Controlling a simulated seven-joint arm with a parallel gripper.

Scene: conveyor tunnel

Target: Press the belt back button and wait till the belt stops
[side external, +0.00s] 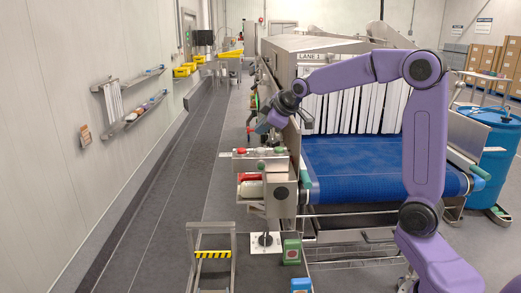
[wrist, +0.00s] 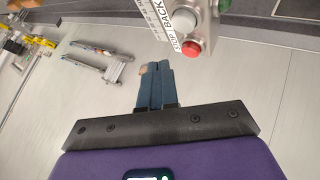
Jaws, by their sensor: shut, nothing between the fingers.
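The button panel (side external: 262,160) stands at the near left corner of the blue belt (side external: 385,178). In the wrist view, the white back button (wrist: 178,24) sits beside a label reading BACK. The red stop button (wrist: 191,48) is beside it, and a green button (wrist: 224,5) is at the top edge. My gripper (side external: 262,128) is shut and empty, just above the panel. Its blue-grey fingers (wrist: 155,68) are together and appear apart from the buttons. A single picture cannot show whether the belt is running.
The tunnel's white strip curtain (side external: 350,108) hangs behind the belt. A blue drum (side external: 490,155) stands at the right. Wall shelves (side external: 135,118) are at the left, with clear grey floor (side external: 165,190) alongside.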

